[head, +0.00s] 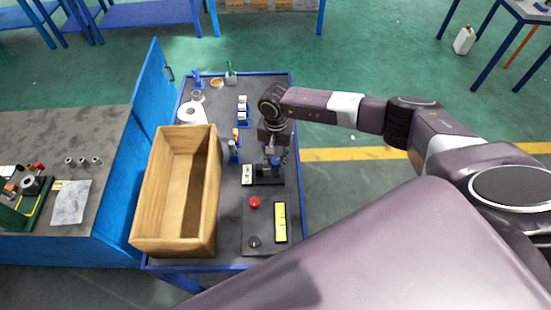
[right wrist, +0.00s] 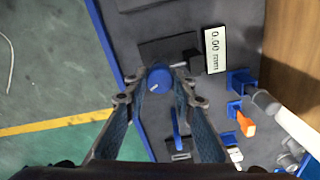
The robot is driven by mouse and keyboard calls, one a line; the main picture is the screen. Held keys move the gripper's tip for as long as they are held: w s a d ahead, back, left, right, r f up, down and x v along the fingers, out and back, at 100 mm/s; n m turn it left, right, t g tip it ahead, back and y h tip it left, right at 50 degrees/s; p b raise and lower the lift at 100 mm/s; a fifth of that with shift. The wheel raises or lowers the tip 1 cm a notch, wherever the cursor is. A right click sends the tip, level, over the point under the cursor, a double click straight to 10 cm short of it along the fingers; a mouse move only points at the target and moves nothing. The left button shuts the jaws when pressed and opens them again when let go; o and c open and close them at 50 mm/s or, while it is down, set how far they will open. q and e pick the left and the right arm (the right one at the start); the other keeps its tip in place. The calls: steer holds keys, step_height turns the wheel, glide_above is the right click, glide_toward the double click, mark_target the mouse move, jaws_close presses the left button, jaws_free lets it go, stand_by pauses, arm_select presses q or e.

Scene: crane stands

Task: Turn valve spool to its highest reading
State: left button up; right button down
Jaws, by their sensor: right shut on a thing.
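The valve spool shows as a round blue knob (right wrist: 158,79) on a dark block (right wrist: 168,50) in the right wrist view. In the head view the blue knob (head: 275,162) is small and partly covered by my gripper. My right gripper (right wrist: 159,70) points down with one finger on each side of the knob and is shut on it. It also shows in the head view (head: 276,157). The white display (right wrist: 215,50) beside the block reads 0.00 mm; in the head view the display (head: 247,175) is too small to read. My left gripper is not in view.
A wooden box (head: 214,190) stands left on the blue-edged table (head: 297,215). A panel with a red button (head: 254,202), a black knob (head: 254,242) and a yellow strip (head: 280,222) lies in front. Several small blue holders and a white roll (head: 191,113) stand behind.

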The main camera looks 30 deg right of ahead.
steer(key=m+b, duration=0.3)
steer(key=m, duration=0.1)
steer(key=shift+f, duration=0.15)
steer(key=m+b, duration=0.3)
steer(key=m, duration=0.1)
steer(key=m+b, duration=0.2)
steer(key=m, duration=0.3)
steer(key=shift+b, duration=0.3)
steer(key=m+b, duration=0.2)
steer(key=m, duration=0.2)
steer(key=shift+m, duration=0.3)
steer(key=m+b, duration=0.1)
steer(key=m, duration=0.3)
steer(key=shift+b, duration=0.4)
steer(key=m+b, duration=0.1)
steer(key=m, duration=0.4)
steer(key=shift+r, duration=0.2)
steer(key=m+b, duration=0.1)
steer(key=m, duration=0.3)
steer(key=shift+m, duration=0.3)
steer(key=shift+w+r+m, duration=0.1)
steer(key=shift+m, duration=2)
